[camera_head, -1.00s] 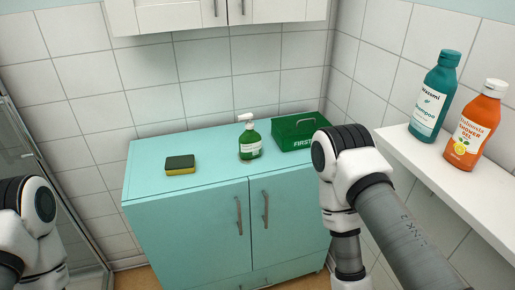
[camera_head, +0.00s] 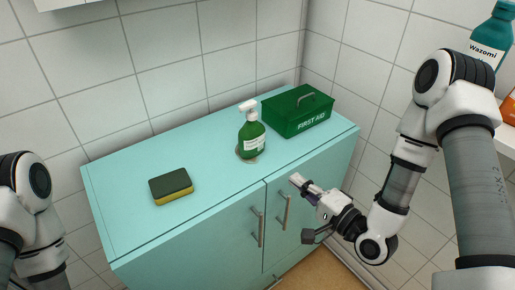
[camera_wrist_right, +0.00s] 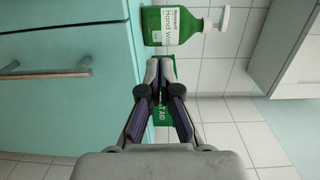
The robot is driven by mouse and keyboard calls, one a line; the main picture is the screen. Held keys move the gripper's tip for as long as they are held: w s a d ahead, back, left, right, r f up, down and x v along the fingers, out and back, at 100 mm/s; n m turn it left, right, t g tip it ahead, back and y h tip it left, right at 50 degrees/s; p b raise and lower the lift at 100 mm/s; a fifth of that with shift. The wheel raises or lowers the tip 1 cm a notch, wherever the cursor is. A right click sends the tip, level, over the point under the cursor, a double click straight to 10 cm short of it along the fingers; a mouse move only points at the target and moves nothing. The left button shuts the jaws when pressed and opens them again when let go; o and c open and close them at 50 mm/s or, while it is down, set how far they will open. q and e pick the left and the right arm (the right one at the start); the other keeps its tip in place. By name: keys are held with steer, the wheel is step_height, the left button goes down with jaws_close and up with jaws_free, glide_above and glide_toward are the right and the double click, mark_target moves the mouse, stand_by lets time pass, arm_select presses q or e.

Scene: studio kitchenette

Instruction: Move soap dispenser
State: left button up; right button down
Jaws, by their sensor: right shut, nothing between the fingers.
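The soap dispenser (camera_head: 251,133) is a green bottle with a white pump and a white label. It stands upright on the turquoise cabinet top, between the sponge and the first aid box. It also shows sideways in the right wrist view (camera_wrist_right: 158,27), beyond the fingertips. My right gripper (camera_head: 297,180) is shut and empty in front of the cabinet doors, below and to the right of the dispenser, not touching it. Its closed fingers also show in the wrist view (camera_wrist_right: 160,68). My left arm is at the left edge, and its gripper is out of view.
A green first aid box (camera_head: 297,112) stands right of the dispenser, near the wall. A yellow and dark green sponge (camera_head: 171,187) lies to the left. The turquoise cabinet (camera_head: 130,215) has bare top around them. A shelf at right holds a teal shampoo bottle (camera_head: 490,38).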

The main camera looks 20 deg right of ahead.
steer(key=b, duration=0.8)
glide_toward(258, 144)
steer(key=shift+s+d+f, duration=0.3)
steer(key=shift+s+f, duration=0.45)
steer(key=shift+s, duration=0.25)
steer(key=x, duration=0.3)
steer(key=r+p+x, duration=0.1)
steer(key=x, duration=0.4)
steer(key=shift+w+a+r, duration=0.1)
steer(key=shift+w+r, duration=0.15)
steer(key=shift+w, duration=0.15)
arm_select(q)
step_height(258, 144, down, 6)
steer(key=shift+s+d+f, duration=0.25)
steer(key=shift+s, duration=0.05)
arm_select(e)
steer(key=shift+w, duration=0.2)
steer(key=shift+a, duration=0.1)
